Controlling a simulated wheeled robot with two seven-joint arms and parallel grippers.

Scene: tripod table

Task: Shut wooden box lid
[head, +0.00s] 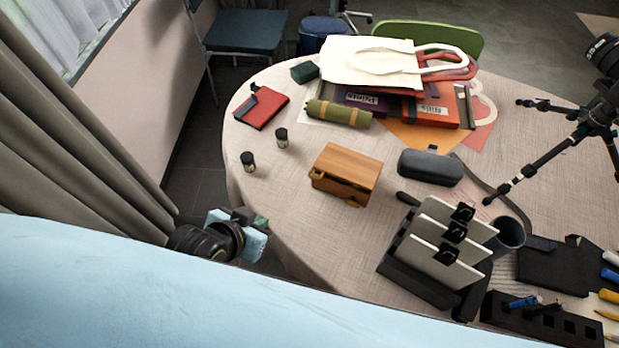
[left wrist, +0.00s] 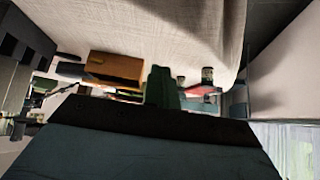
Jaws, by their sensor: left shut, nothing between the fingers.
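The wooden box (head: 350,163) stands on the round table, left of the grey case. Its broad brown top faces up, and a darker notched part shows along its near side. I cannot tell how far its lid is open. The box also shows in the left wrist view (left wrist: 117,66), left of the fingers. My left gripper (head: 250,217) is at the near left edge of the table, clear of the box, shut and empty. Its green fingers show in the left wrist view (left wrist: 162,88). My right gripper is not in view.
Two small dark jars (head: 248,161) stand left of the box. A green roll (head: 339,114) and red notebook (head: 262,107) lie behind it. A grey case (head: 430,167) and a black rack (head: 420,275) are to its right. The cloth just left of the box is clear.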

